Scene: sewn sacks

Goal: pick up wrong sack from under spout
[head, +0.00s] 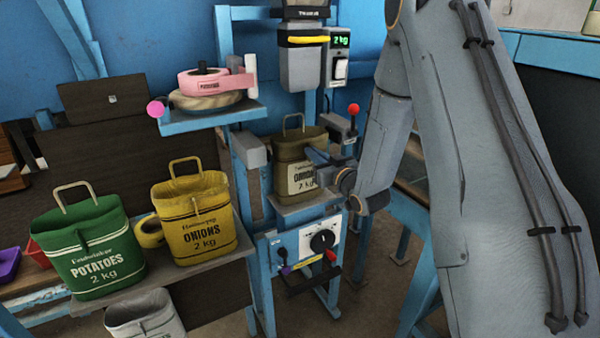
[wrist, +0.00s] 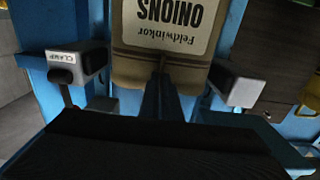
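The olive-brown sack (head: 298,150) stands upright on a small platform under the spout (head: 302,65). Its pale label reads onions, 2 kg, and its loop handle stands up. My gripper (head: 322,160) is at the sack's right front and covers part of the label. In the wrist view the sack (wrist: 162,62) appears upside down, and a narrow dark finger shape (wrist: 160,98) reaches to its edge. Whether the fingers touch the sack or are parted cannot be made out. The label's maker name appears to read Feldwinkor.
A green potatoes sack (head: 92,248) and a yellow onions sack (head: 195,218) stand on the shelf at left. A pink tape roll (head: 203,82) sits on a blue shelf. Clamp blocks (wrist: 88,62) (wrist: 240,85) flank the sack. A control panel (head: 318,240) is below.

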